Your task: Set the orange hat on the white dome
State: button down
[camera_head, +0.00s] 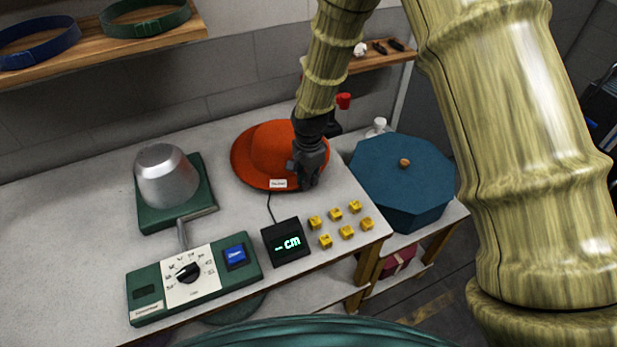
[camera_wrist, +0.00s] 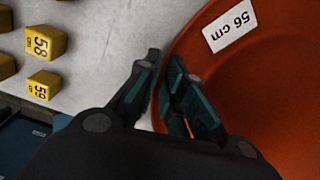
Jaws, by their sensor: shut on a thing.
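The orange hat (camera_head: 262,150) rests on the grey table, brim down, right of the dome. In the wrist view its brim (camera_wrist: 265,75) fills the right side and carries a white "56 cm" label. My gripper (camera_head: 306,178) is at the right edge of the brim, with its fingers (camera_wrist: 164,75) shut on that edge. The pale, silvery dome (camera_head: 166,175) stands bare on a green base at the left of the table. The dome is not in the wrist view.
Small yellow number blocks (camera_head: 346,232), a black display (camera_head: 287,243) and a green control box (camera_head: 193,276) with a dial lie in front. A blue octagonal box (camera_head: 403,180) stands at right. A shelf (camera_head: 105,42) with belts hangs at upper left.

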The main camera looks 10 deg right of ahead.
jog(key=shift+f, duration=0.55)
jog(key=c, duration=1.5)
grip_release()
jog(key=shift+o, duration=0.2)
jog(key=shift+r, duration=0.15)
